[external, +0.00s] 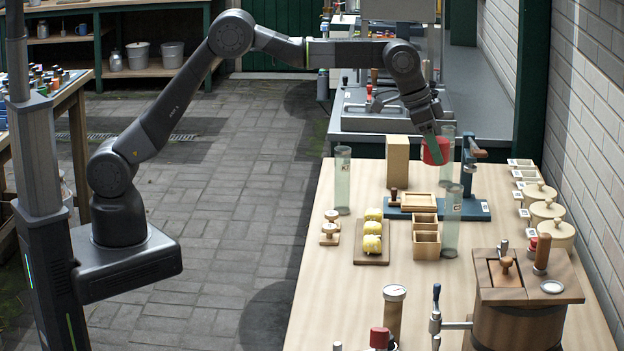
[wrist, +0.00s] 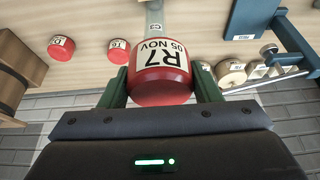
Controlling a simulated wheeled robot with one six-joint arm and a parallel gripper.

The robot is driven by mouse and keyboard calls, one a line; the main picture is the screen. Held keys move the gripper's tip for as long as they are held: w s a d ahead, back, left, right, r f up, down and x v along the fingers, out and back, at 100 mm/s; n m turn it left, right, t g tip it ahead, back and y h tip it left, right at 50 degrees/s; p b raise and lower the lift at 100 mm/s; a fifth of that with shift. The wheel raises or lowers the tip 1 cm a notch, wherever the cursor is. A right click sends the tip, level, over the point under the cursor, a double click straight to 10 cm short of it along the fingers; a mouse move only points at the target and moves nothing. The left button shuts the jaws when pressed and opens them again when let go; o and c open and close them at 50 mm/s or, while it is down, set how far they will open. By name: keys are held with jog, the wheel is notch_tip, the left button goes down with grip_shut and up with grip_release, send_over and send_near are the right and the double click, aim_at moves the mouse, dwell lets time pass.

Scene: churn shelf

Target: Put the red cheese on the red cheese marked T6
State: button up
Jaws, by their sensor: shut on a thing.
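My gripper (wrist: 160,88) is shut on a red cheese (wrist: 160,80) labelled R7, 05 NOV. The held cheese also shows in the external view (external: 436,151), above the far part of the table, close to a clear tube. In the wrist view, the red cheese marked T6 (wrist: 119,51) sits on the wooden surface to the left of the held one, apart from it. A red cheese marked D3 (wrist: 61,47) is further left. I cannot make out T6 or D3 in the external view.
A tall wooden block (external: 397,161) and a blue stand (external: 470,208) are near my gripper. Clear tubes (external: 343,182) stand upright on the table. Lidded pots (external: 546,211) line the right edge, and a wooden barrel (external: 520,318) is at the front right.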

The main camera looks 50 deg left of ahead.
jog(key=s+d+f+m, duration=0.1)
jog(key=s+d+m, duration=0.2)
jog(key=s+d, duration=1)
jog(key=shift+n+g+h, duration=0.3)
jog(key=shift+h, duration=0.1)
jog(key=f, duration=0.7)
jog(key=w+f+p, duration=0.1)
jog(key=f, duration=0.6)
jog(key=d+f+p, duration=0.1)
jog(key=f, duration=0.6)
jog(key=shift+w, duration=0.35)
jog(key=shift+f, duration=0.1)
jog(key=o, duration=1.1)
jog(key=shift+f, duration=0.1)
jog(key=shift+r, duration=0.3)
jog(key=shift+o, duration=0.3)
jog(key=b+v, duration=0.2)
jog(key=v, duration=0.9)
jog(key=shift+r, duration=0.35)
